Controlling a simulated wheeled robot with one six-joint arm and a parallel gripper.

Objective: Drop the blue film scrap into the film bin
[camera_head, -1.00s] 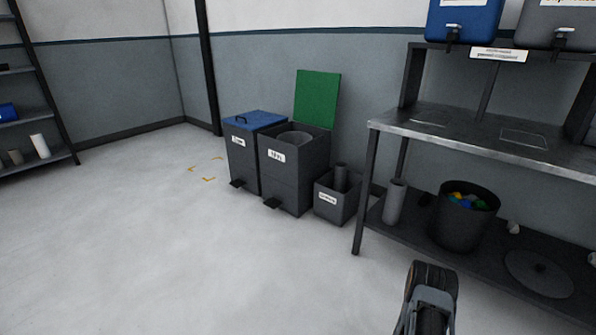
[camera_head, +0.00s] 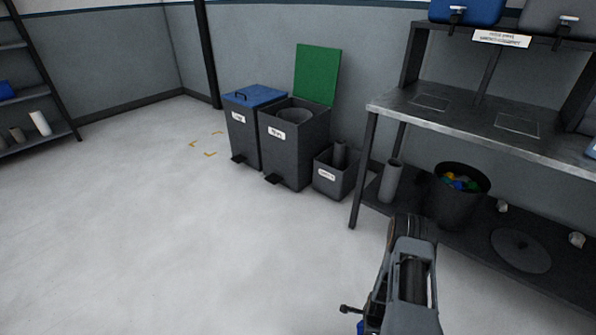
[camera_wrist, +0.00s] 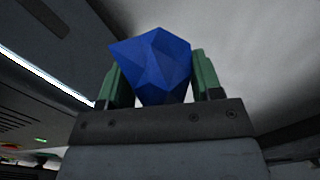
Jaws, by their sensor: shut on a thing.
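My gripper (camera_wrist: 157,65) is shut on the blue film scrap (camera_wrist: 152,58), a faceted blue lump between the green fingers in the wrist view. In the head view, my arm reaches into the lower right, and a bit of blue shows at the bottom edge; I cannot tell if it is the scrap. Two dark pedal bins stand by the back wall, well ahead of my arm. One has a raised green lid (camera_head: 317,74) and an open top (camera_head: 291,146). The other has a shut blue lid (camera_head: 255,96). Their labels are too small to read surely.
A small grey box (camera_head: 331,182) with rolls stands right of the bins. A metal workbench (camera_head: 466,123) fills the right. Its lower shelf holds a round dark bin (camera_head: 455,206) of coloured scraps. A shelf rack (camera_head: 62,88) stands far left. The middle floor is clear.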

